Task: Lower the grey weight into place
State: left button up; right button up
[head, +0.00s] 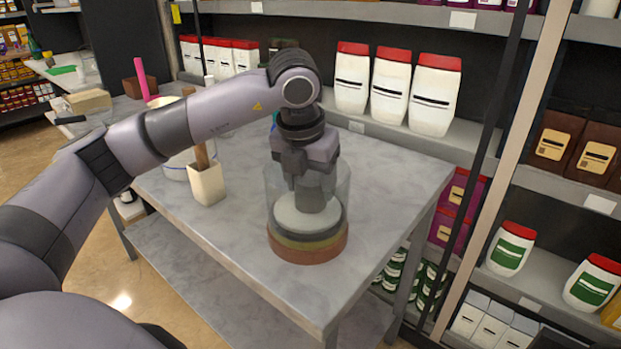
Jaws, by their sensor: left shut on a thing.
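The grey weight (292,222) is a pale grey disc inside a clear cylinder (343,184). The cylinder stands upright on a round reddish-brown base (307,253), with dark and olive bands just above it. My left gripper (308,190) points down into the cylinder's open top and is shut on the upper part of the weight. Its fingers hide much of that part. I cannot tell whether the weight's underside touches what is below it. My right gripper is not in view.
The grey table (390,210) has free room right of the cylinder. A white square holder (206,184) with a wooden handle stands to the left, beside a white tub (178,168). Shelves with white, red-capped containers (390,85) stand close behind the table.

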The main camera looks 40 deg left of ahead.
pick_arm(q)
jog(key=shift+f+b, duration=0.65)
jog(key=shift+f, duration=0.05)
dwell(0.5)
jog(key=o, duration=1.5)
jog(key=shift+o, duration=0.2)
jog(key=shift+s+d+f, duration=0.1)
jog(key=shift+f, duration=0.05)
